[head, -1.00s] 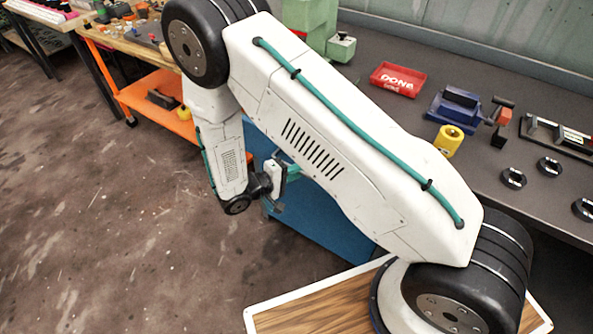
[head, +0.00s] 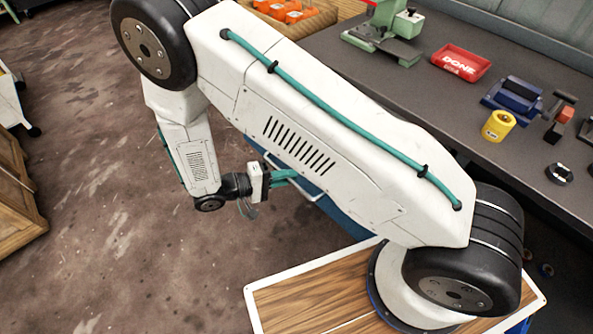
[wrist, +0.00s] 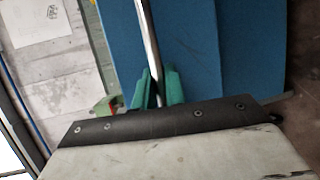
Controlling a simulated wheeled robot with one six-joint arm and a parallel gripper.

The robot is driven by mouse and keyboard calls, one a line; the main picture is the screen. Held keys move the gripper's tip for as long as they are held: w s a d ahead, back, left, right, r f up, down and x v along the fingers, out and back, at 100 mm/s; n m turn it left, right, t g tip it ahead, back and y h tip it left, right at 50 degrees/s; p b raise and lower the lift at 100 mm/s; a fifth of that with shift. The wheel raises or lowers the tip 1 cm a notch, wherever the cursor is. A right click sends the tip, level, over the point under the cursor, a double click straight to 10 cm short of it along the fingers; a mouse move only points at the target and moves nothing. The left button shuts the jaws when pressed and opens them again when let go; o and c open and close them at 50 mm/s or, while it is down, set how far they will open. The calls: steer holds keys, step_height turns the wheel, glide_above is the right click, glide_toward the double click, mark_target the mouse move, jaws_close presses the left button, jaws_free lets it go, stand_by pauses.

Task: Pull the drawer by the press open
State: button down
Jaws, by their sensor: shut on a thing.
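My gripper (head: 284,176) is shut on a pale metal bar handle (head: 311,196) low beside the workbench. In the wrist view my gripper's teal fingers (wrist: 158,88) lie on both sides of the handle (wrist: 147,35). Behind the handle is the flat blue drawer front (wrist: 186,45). In the head view only a strip of blue (head: 342,215) shows below my arm, which hides the rest. How far the drawer stands out is hidden. The green press (head: 390,28) stands on the bench above.
The dark bench top holds a red DONE tray (head: 461,64), a blue vise (head: 514,96) and a yellow cylinder (head: 498,126). A wooden cabinet (head: 18,200) stands at far left. The floor (head: 90,190) between it and my arm is clear.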

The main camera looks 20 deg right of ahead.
steer(key=shift+s+a, duration=0.2)
steer(key=shift+a, duration=0.3)
steer(key=shift+s+a, duration=0.15)
steer(key=shift+a, duration=0.3)
steer(key=c, duration=1.5)
jaws_free()
steer(key=shift+o, duration=0.2)
steer(key=a+r, duration=0.1)
steer(key=a, duration=0.6)
steer(key=shift+a+r, duration=0.2)
steer(key=shift+a, duration=0.15)
